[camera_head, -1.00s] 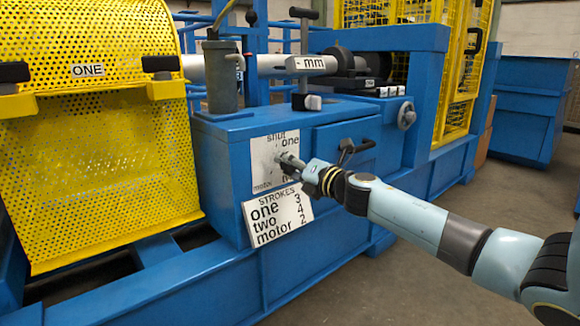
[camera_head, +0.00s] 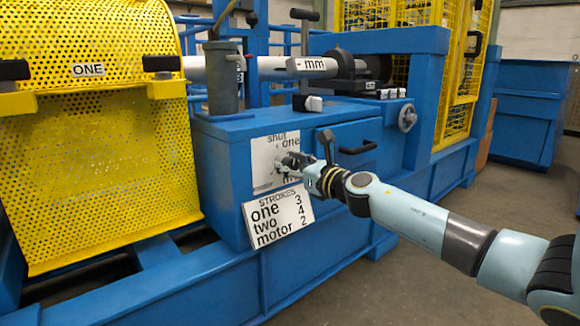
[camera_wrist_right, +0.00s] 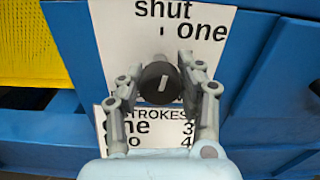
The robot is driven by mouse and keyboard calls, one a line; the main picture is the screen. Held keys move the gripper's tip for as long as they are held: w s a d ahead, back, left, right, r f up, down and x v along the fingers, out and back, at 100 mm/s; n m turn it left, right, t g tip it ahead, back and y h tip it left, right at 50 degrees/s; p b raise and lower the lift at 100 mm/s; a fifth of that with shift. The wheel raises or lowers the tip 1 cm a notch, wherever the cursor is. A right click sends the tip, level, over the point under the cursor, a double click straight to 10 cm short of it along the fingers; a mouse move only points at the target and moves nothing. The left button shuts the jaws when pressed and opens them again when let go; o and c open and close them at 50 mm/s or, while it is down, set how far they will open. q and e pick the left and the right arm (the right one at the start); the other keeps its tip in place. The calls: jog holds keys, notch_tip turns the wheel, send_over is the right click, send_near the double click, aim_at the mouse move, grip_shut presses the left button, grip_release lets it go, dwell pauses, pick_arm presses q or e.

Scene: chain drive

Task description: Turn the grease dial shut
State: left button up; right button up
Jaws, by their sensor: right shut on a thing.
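The grease dial is a black round knob with a white pointer line (camera_wrist_right: 159,83), set on a white label plate (camera_head: 262,163). The word "shut" is at the plate's top, with a short tick under it, and "one" is at upper right. In the right wrist view the pointer line aims roughly up, tilted slightly right. My right gripper (camera_wrist_right: 160,72) is shut on the dial, one finger on each side of it. In the head view the gripper (camera_head: 284,164) hides the dial and the plate's lower right. My left gripper is not in view.
A "STROKES" sign (camera_head: 278,216) is just below the plate. A drawer handle (camera_head: 358,148) and handwheel (camera_head: 407,118) are to the right on the blue cabinet (camera_head: 225,165). A yellow mesh guard (camera_head: 95,170) stands at left. Open floor lies at front right.

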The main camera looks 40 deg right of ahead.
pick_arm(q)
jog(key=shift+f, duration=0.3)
pick_arm(e)
jog(key=shift+f+n, duration=0.25)
jog(key=shift+n, duration=0.65)
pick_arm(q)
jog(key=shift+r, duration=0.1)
pick_arm(e)
jog(key=o, duration=0.9)
jog(key=shift+o, duration=1.3)
jog(key=shift+r, duration=0.15)
jog(key=shift+s, duration=0.1)
jog(key=s, duration=1.1)
jog(key=shift+s+d, duration=0.4)
jog(key=shift+d, duration=0.05)
